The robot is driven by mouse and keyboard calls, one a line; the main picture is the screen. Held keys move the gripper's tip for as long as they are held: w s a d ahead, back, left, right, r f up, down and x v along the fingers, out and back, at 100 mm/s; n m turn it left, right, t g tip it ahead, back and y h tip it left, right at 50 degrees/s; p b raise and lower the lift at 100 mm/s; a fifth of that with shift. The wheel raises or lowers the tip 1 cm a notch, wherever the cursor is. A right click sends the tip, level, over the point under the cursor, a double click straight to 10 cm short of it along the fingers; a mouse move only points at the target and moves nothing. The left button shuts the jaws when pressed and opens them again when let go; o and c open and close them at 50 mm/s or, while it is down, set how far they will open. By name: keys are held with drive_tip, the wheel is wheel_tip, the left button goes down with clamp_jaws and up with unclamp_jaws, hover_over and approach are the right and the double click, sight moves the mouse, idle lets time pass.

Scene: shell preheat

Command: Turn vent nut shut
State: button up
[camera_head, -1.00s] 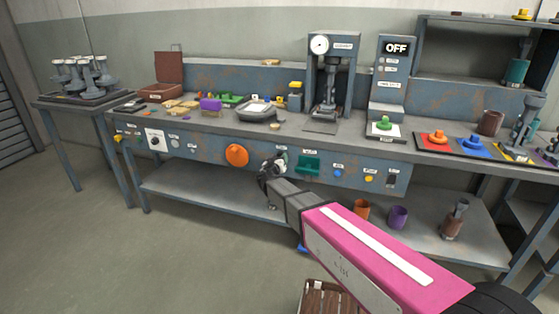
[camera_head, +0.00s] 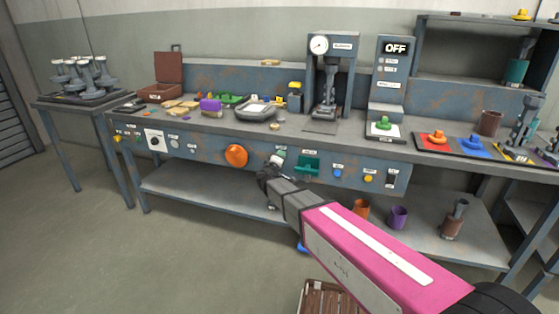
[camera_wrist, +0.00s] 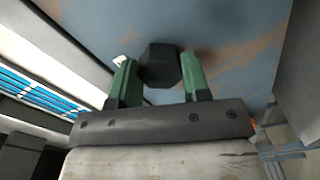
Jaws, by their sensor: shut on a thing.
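The vent nut (camera_wrist: 160,66) is a dark hexagonal nut on the blue-grey panel, at the upper middle of the wrist view. My gripper (camera_wrist: 159,62) has its two green fingers on either side of the nut, shut on it. In the head view my gripper (camera_head: 276,158) is at the bench's front panel, between the orange knob and the green handle. The nut itself is hidden there by my gripper.
The orange knob (camera_head: 237,155) is left of my gripper on the panel. A green handle (camera_head: 307,166), a blue button (camera_head: 337,173) and a yellow button (camera_head: 368,178) are to the right. The lower shelf (camera_head: 200,186) runs below.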

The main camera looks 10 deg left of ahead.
drive_tip(key=n, duration=0.6)
drive_tip(key=shift+n, duration=0.3)
idle(0.5)
drive_tip(key=o, duration=0.9)
drive_tip(key=shift+o, duration=0.2)
drive_tip(key=s, duration=1.1)
drive_tip(key=shift+a, duration=0.4)
